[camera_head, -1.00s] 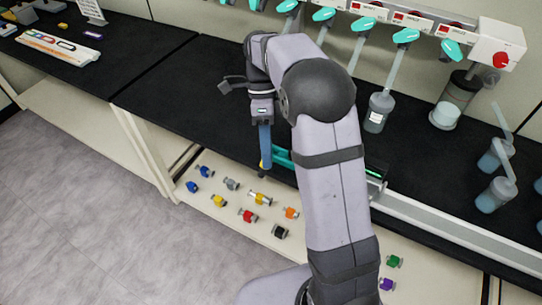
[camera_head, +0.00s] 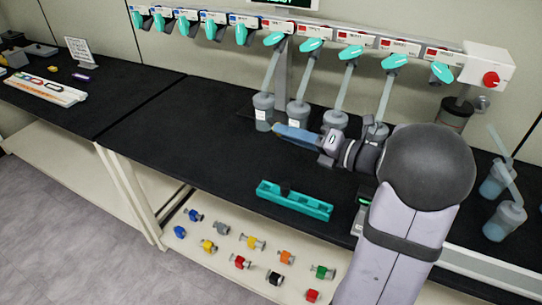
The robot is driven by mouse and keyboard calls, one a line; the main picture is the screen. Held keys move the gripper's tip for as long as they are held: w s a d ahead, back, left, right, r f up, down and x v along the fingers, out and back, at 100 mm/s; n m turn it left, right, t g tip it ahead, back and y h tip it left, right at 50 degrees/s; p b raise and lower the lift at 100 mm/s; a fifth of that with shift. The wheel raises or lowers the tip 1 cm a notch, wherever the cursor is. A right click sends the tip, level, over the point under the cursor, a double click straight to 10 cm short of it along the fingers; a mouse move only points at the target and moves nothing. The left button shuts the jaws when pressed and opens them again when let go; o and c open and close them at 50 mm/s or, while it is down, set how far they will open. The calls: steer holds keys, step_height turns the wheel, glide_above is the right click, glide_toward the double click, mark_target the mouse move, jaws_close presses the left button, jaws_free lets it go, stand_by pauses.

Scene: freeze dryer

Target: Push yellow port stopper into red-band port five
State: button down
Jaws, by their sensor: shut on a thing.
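My gripper (camera_head: 278,131) has blue jaws, points left above the black bench, and is shut. It is in front of the flasks that hang below the manifold. A bit of yellow showed at the jaw tip in the earlier view; the held stopper is too small or hidden to make out now. The manifold (camera_head: 420,47) runs along the wall with teal valves and small labels. Labels with blue are at left, labels with red (camera_head: 308,30) at right. Port numbers are too small to read, so I cannot tell which is five.
A teal rack (camera_head: 294,201) lies near the bench's front edge. Stoppers of several colours lie on the white lower shelf (camera_head: 150,222), including a yellow one (camera_head: 253,242). A flask (camera_head: 263,112) hangs beside the jaw tips. The bench's left middle (camera_head: 185,130) is clear.

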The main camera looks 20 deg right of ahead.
steer(key=s+d+r+m+t+h+b, duration=0.2)
steer(key=d+h, duration=0.2)
steer(key=d, duration=0.4)
steer(key=s+d+r+m+t+h+b, duration=0.1)
steer(key=s+d+r+m+t+h, duration=0.1)
steer(key=d+h, duration=0.3)
steer(key=s+d+r+m+t+h+b, duration=0.2)
steer(key=d+m+t+h, duration=0.1)
steer(key=d, duration=0.7)
steer(key=shift+s+d+r+m+t+h+b, duration=0.15)
steer(key=shift+s+d+t+h, duration=0.1)
steer(key=shift+h, duration=0.3)
steer(key=shift+s+d+r+m+t+h+b, duration=0.15)
steer(key=shift+t+h, duration=0.1)
steer(key=shift+h, duration=0.3)
steer(key=s+d+f+m+h+b, duration=0.2)
steer(key=s+d+f+h+b, duration=0.3)
steer(key=s+d, duration=0.1)
steer(key=shift+s+d+f, duration=0.15)
steer(key=shift+s+f, duration=0.1)
steer(key=shift+f, duration=0.15)
steer(key=shift+r, duration=0.15)
steer(key=w+d+r+p, duration=0.3)
steer(key=r, duration=0.1)
steer(key=shift+w+d+p, duration=0.15)
steer(key=shift+p, duration=0.15)
